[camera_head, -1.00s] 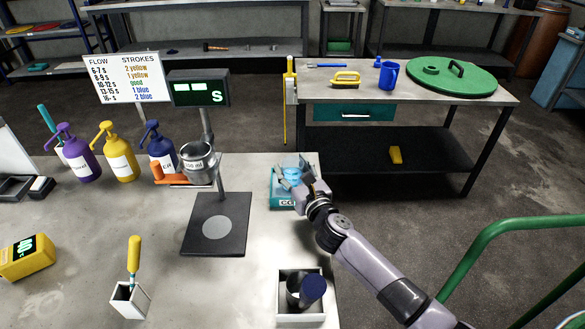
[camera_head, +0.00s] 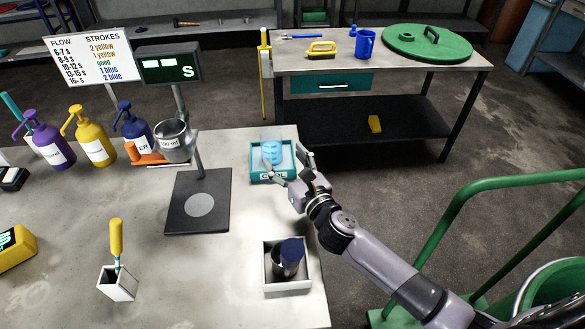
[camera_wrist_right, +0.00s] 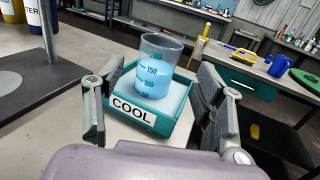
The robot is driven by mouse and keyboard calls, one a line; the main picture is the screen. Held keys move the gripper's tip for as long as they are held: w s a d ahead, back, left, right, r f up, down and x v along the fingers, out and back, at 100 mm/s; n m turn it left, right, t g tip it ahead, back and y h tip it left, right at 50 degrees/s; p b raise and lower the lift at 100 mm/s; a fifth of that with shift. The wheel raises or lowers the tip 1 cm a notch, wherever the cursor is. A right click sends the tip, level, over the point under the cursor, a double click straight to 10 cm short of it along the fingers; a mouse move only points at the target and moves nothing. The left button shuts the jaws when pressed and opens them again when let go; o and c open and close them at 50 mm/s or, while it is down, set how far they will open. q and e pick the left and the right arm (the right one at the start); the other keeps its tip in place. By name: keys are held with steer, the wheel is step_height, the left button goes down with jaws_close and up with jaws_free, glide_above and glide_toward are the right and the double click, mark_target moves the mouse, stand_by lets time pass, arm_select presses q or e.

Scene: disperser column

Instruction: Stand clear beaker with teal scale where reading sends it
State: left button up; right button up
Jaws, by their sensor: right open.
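The clear beaker with teal scale (camera_head: 272,151) stands upright in the teal tray labelled COOL (camera_head: 287,173), near the table's right back corner. It holds light blue liquid. In the right wrist view the beaker (camera_wrist_right: 152,72) stands in the COOL tray (camera_wrist_right: 135,112) between and beyond the fingers. My right gripper (camera_head: 291,167) is open and empty at the tray's near right side, apart from the beaker. The display (camera_head: 170,66) shows a lit bar and an S; I cannot read digits. The chart (camera_head: 93,60) lists flow times and strokes. My left gripper is not in view.
A metal cup (camera_head: 173,141) sits in an orange-handled ring over the dark stand (camera_head: 185,215). Purple, yellow and blue pump bottles stand at left. A white box (camera_head: 270,275) holds a dark-capped item. A green railing (camera_head: 520,195) is at right.

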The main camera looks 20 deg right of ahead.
steer(key=shift+s+d, duration=0.2)
steer(key=shift+s, duration=0.7)
steer(key=shift+s+d, duration=0.15)
steer(key=shift+s, duration=0.7)
steer(key=shift+r, duration=0.1)
